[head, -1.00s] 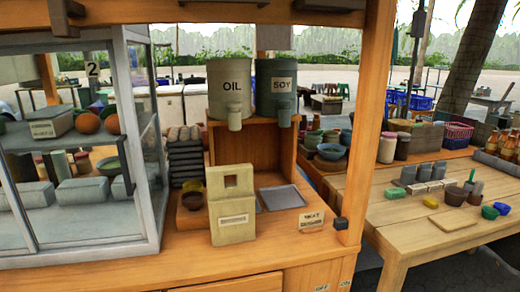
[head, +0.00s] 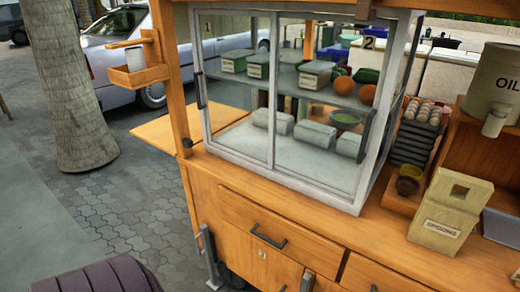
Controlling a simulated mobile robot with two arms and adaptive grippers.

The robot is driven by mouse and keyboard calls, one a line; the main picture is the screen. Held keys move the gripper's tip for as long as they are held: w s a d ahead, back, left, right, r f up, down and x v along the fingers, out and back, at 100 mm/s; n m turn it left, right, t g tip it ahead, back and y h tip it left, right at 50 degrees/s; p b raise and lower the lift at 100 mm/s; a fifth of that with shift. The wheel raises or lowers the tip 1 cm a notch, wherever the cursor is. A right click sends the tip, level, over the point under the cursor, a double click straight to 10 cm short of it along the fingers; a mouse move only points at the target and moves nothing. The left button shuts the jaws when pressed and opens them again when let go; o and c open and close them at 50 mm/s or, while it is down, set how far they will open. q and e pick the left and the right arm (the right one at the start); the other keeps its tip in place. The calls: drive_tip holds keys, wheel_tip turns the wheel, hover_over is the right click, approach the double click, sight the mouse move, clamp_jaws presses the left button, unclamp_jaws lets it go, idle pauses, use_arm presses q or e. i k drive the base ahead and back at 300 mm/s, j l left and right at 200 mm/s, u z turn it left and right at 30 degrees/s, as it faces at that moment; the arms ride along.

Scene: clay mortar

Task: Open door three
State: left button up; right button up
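The wooden cart carries a glass cabinet with two sliding glass doors, door 1 (head: 232,90) on the left and door 2 (head: 322,100) on the right. Their number tags read 1 and 2, and both look closed. Below the counter, a wide drawer (head: 285,222) with a dark bar handle is shut. Under it is the top of a lower wooden door front (head: 245,262) with a small tag too small to read. A grey handle (head: 307,281) shows at the bottom edge. No tag reading three is legible. Neither of my grippers is in view.
A grey metal bracket (head: 208,255) stands at the cart's left corner. A dark ribbed rounded object (head: 100,277) is at the bottom left. A tree trunk (head: 70,90) rises at left. Paving (head: 130,200) left of the cart is clear. A beige box (head: 450,212) stands on the counter.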

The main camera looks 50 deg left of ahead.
sight(268, 270)
drive_tip(key=u, duration=1.45)
